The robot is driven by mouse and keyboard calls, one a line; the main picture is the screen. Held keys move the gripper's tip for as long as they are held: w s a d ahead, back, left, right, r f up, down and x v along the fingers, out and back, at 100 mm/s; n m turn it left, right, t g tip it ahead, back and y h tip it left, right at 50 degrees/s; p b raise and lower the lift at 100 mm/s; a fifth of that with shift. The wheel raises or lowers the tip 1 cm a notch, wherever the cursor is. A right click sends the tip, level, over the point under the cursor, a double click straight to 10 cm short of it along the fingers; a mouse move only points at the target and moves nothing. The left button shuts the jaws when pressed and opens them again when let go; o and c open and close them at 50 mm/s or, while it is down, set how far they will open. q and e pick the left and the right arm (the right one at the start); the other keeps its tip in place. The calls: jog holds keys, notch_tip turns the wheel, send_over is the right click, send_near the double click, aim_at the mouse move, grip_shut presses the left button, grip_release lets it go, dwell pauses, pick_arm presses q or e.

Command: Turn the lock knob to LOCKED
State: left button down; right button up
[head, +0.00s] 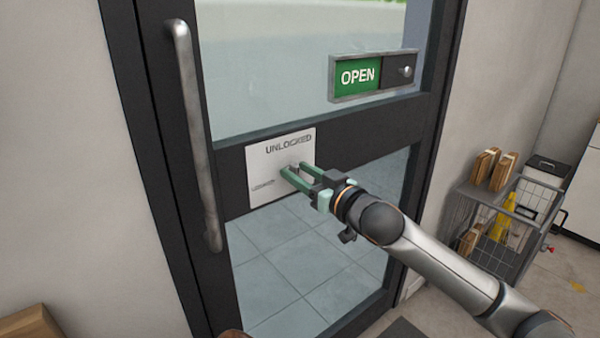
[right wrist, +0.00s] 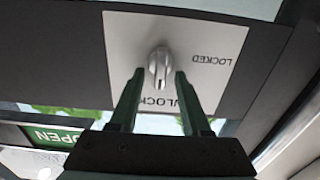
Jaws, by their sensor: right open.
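A white lock plate (head: 262,163) is on the dark middle rail of the glass door. It reads UNLOCKED at the top and LOCKED at the left in the head view; the plate (right wrist: 122,35) appears upside down in the right wrist view. The silver lock knob (right wrist: 160,64) stands at the plate's middle, its long axis in line with the UNLOCKED label. My right gripper (head: 293,170) is open, its green fingers at the plate. In the right wrist view its fingertips (right wrist: 160,75) lie on either side of the knob, with slight gaps showing. My left gripper is out of view.
A long vertical door handle (head: 197,130) is left of the plate. A green OPEN sign (head: 357,76) with a slider is above right. A wire cart (head: 490,215) with boxes stands right of the door. A brown box (head: 30,325) is at lower left.

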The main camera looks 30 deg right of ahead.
grip_shut()
dwell(0.4)
